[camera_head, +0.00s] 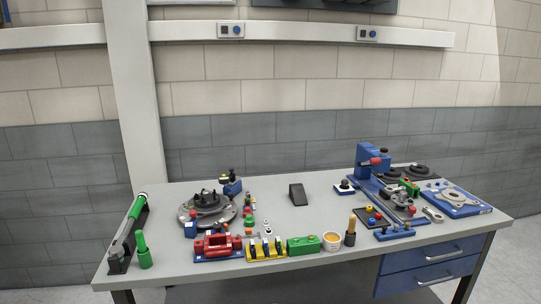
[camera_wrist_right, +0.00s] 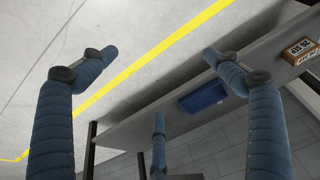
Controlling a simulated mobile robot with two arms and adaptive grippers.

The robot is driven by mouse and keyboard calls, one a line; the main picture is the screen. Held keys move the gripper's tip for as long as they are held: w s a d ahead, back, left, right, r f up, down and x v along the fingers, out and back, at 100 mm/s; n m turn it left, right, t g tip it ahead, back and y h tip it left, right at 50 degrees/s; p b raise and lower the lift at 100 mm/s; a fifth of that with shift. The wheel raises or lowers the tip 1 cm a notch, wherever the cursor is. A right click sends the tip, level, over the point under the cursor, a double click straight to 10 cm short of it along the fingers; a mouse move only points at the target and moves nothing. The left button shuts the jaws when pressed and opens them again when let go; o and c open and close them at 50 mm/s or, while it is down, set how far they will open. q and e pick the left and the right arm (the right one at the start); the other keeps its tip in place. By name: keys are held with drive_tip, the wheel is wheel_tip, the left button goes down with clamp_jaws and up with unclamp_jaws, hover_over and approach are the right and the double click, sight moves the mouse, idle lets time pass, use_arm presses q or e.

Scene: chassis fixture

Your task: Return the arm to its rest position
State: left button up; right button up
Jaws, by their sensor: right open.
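My right gripper (camera_wrist_right: 160,75) shows in the right wrist view. Its blue, segmented fingers are spread wide apart, with nothing between them. A third finger shows lower in the middle. Neither gripper shows in the head view, and my left gripper is in no view. In the head view, the workbench (camera_head: 290,204) carries a blue fixture (camera_head: 371,162) at the right and a round grey turntable (camera_head: 224,213) at the left. The right gripper is not seen touching anything.
A green-ended rod rack (camera_head: 128,238) stands at left. The wrist view shows a floor with a yellow line (camera_wrist_right: 165,50), and a shelf with a blue bin (camera_wrist_right: 204,97).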

drive_tip(key=s+f+g, duration=0.1)
drive_tip(key=s+f, duration=0.3)
drive_tip(key=s, duration=0.8)
drive_tip(key=s+f+n+g, duration=0.1)
drive_tip(key=s+f, duration=0.3)
drive_tip(key=s, duration=0.8)
drive_tip(key=s+d+f+g, duration=0.1)
drive_tip(key=s+f, duration=0.3)
drive_tip(key=s, duration=0.8)
drive_tip(key=shift+s+f+n+h, duration=0.35)
drive_tip(key=shift+s+n+h, duration=0.05)
